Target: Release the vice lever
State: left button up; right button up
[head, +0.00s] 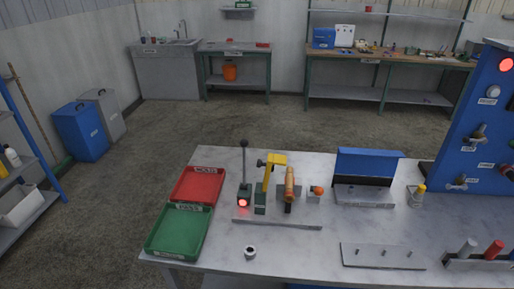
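A dark lever (244,162) with a round black knob stands nearly upright on a small green base. A red light (243,203) glows on the front of that base. Just right of it is a green and yellow clamp-like fixture (269,178), with a dark part sticking out to the left at its top. An orange-brown cylinder (290,184) stands on a dark support beside it. These parts share a grey plate (276,222) on the workbench. I cannot tell from this view whether the cylinder is gripped. Neither of my grippers is in view.
The workbench (225,259) also holds a red tray (197,172), a green tray (179,208), a small ring (250,252), a blue-backed fixture (367,169) and a pegged plate (382,267). A blue panel (474,135) rises at the right. The bench front is partly clear.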

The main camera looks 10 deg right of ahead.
aim_at(319, 191)
jog(key=i+j+z, duration=0.15)
jog(key=j+z, duration=0.35)
jog(key=j, duration=0.2)
jog(key=j+z, duration=0.45)
jog(key=j, duration=0.25)
jog(key=i+l, duration=0.1)
jog(key=l, duration=0.4)
jog(key=i+l, duration=0.1)
jog(key=l, duration=0.85)
jog(key=i+l, duration=0.15)
jog(key=l, duration=0.3)
jog(key=z, duration=0.05)
